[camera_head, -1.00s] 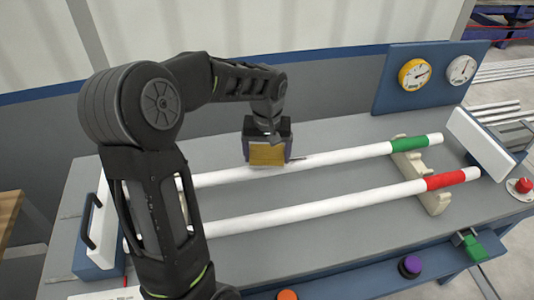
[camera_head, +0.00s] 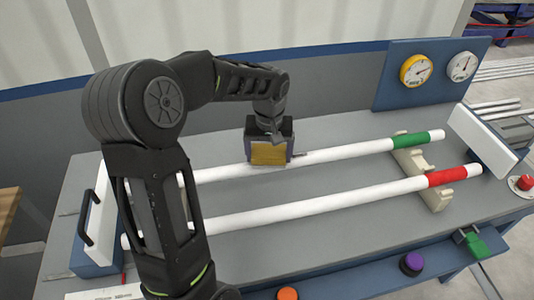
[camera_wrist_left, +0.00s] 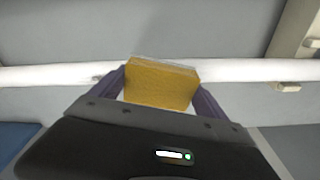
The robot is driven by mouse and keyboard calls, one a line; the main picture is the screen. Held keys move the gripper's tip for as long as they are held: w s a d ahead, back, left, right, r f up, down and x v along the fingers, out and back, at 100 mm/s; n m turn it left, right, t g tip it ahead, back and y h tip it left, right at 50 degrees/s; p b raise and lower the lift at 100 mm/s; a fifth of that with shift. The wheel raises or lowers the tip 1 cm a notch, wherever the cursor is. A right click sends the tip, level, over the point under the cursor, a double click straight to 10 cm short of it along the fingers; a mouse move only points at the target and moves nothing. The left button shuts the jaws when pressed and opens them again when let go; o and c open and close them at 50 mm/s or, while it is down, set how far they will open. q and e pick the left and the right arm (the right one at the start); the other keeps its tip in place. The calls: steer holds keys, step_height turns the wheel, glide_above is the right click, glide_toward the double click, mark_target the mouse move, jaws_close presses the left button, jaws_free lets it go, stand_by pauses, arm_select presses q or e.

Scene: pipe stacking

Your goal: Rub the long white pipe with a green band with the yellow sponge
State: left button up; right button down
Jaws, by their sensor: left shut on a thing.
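The long white pipe with a green band (camera_head: 340,153) lies across the bench, with its green band near the right end. My left gripper (camera_head: 268,153) is shut on the yellow sponge (camera_head: 268,154) over the middle of this pipe. In the left wrist view the sponge (camera_wrist_left: 162,84) sits between the two fingers and overlaps the white pipe (camera_wrist_left: 240,70). It looks to be at the pipe, but I cannot tell whether it touches. My arm hides part of the pipe's left end. My right gripper is not in view.
A second white pipe with a red band (camera_head: 330,200) lies parallel in front. Cream supports (camera_head: 432,190) hold the right ends. A white plate (camera_head: 482,138) stands at the right, a handled block (camera_head: 97,240) at the left. Gauges (camera_head: 416,71) stand on a blue panel behind.

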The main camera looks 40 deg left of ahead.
mark_target(281, 150)
arm_select(q)
steer(key=shift+w+d+r, duration=0.1)
steer(key=shift+w+d, duration=0.9)
steer(key=shift+w, duration=0.25)
steer(key=shift+w+d+f, duration=0.2)
steer(key=shift+w+d, duration=1)
steer(key=shift+w, duration=0.2)
steer(key=shift+w+d+r+p, duration=0.1)
steer(key=shift+w+d+p, duration=0.1)
steer(key=shift+w+d, duration=0.45)
steer(key=shift+w+d+p, duration=0.15)
steer(key=shift+w+d, duration=0.3)
steer(key=shift+w, duration=0.35)
